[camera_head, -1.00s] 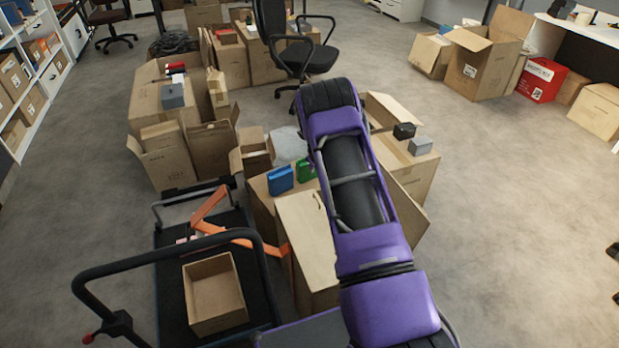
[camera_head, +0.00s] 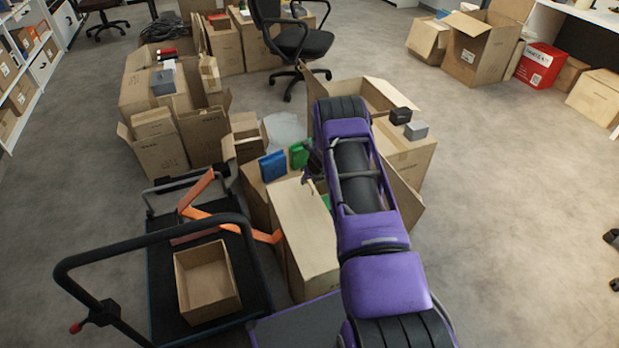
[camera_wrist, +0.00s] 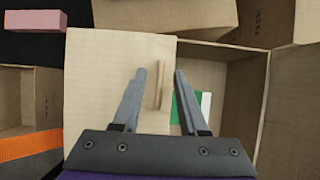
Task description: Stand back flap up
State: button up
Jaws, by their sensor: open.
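A tan carton with a broad flat flap (camera_head: 303,225) stands beside my arm in the head view. In the wrist view the flap (camera_wrist: 105,75) covers the carton's left part, and the open inside (camera_wrist: 235,90) shows on the right. A thin light-brown strip (camera_wrist: 161,86) stands out near the flap's right edge. My gripper (camera_wrist: 160,74) is open, its fingers on either side of the strip and apart from it. Whether it touches the flap I cannot tell. Which flap is the back one is unclear. In the head view my arm hides most of the gripper.
A green and white item (camera_wrist: 190,108) lies inside the carton. Blue (camera_head: 273,165) and green (camera_head: 299,155) boxes sit behind the flap. A black cart (camera_head: 165,265) with an open box (camera_head: 207,283) is at left.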

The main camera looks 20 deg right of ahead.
jog(key=shift+f+b, duration=0.35)
jog(key=shift+f, duration=0.55)
grip_shut()
